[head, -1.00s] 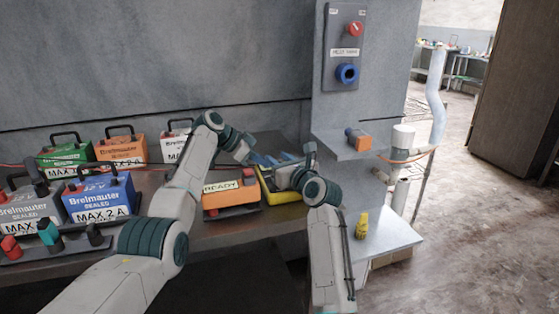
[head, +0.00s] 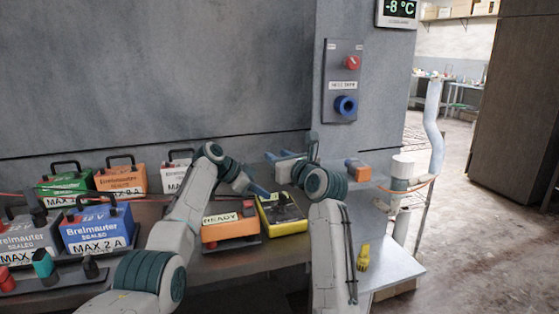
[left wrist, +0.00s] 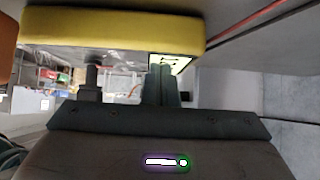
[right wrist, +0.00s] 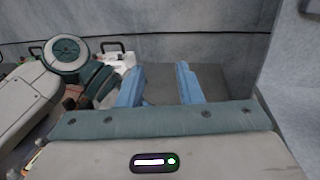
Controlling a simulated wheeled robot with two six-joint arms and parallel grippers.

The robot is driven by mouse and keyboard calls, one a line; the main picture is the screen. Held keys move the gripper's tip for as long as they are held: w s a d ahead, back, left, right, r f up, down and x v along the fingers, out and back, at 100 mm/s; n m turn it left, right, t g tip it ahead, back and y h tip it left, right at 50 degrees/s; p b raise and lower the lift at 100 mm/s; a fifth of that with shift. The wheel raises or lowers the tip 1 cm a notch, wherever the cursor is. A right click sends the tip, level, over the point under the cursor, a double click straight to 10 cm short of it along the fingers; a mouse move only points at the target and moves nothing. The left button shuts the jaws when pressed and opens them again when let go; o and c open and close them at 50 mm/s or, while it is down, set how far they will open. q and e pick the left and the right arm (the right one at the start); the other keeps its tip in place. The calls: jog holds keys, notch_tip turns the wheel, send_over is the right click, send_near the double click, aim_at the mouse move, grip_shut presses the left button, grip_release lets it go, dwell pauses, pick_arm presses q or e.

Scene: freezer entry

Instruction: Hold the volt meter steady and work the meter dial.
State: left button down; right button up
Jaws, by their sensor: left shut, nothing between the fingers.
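The yellow volt meter (head: 291,214) stands on the bench, with a dark face and a small dark dial (head: 283,198). In the left wrist view its yellow edge (left wrist: 110,32) fills the top, with a dark knob-like part (left wrist: 92,75) below it. My left gripper (head: 260,191) is shut and empty at the meter's upper left edge; its closed fingers (left wrist: 162,85) show close to the meter's face, and whether they touch it I cannot tell. My right gripper (head: 280,157) is above and behind the meter, its blue fingers (right wrist: 157,85) apart with nothing between them.
An orange box marked READY (head: 229,231) stands just left of the meter. Several sealed battery boxes line the bench at left, including a blue one (head: 97,228). A wall panel (head: 341,82) has red and blue knobs. A yellow object (head: 363,257) lies on the right shelf.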

aim_at(281, 202)
jog(key=shift+f, duration=0.1)
jog(key=c, duration=0.4)
jog(key=shift+d+f+n, duration=0.25)
jog(key=shift+d+n, duration=0.05)
grip_shut()
jog(key=s+d+f+n+y, duration=0.1)
jog(key=s+d+f+n, duration=0.1)
jog(key=n, duration=0.4)
jog(key=s+d+f+n+g+y, duration=0.1)
jog(key=s+d+f+n, duration=0.2)
jog(key=d+f+n, duration=0.2)
jog(key=s+d+f+n+g+y, duration=0.1)
jog(key=s+d+f+n, duration=0.2)
jog(key=d+n, duration=0.4)
jog(key=shift+d+f+n, duration=0.25)
jog(key=shift+f+n, duration=0.15)
jog(key=shift+n, duration=0.1)
jog(key=shift+s+d+f+n+g+y, duration=0.1)
jog(key=shift+s+d+n+g+y, duration=0.15)
jog(key=shift+n, duration=0.35)
jog(key=x, duration=1)
jog(key=shift+w+a, duration=0.1)
jog(key=shift+a, duration=0.15)
jog(key=shift+s+a+f, duration=0.1)
jog(key=shift+s+a, duration=0.7)
jog(key=shift+a, duration=0.2)
jog(key=shift+s+a, duration=0.3)
jog(key=shift+a, duration=0.2)
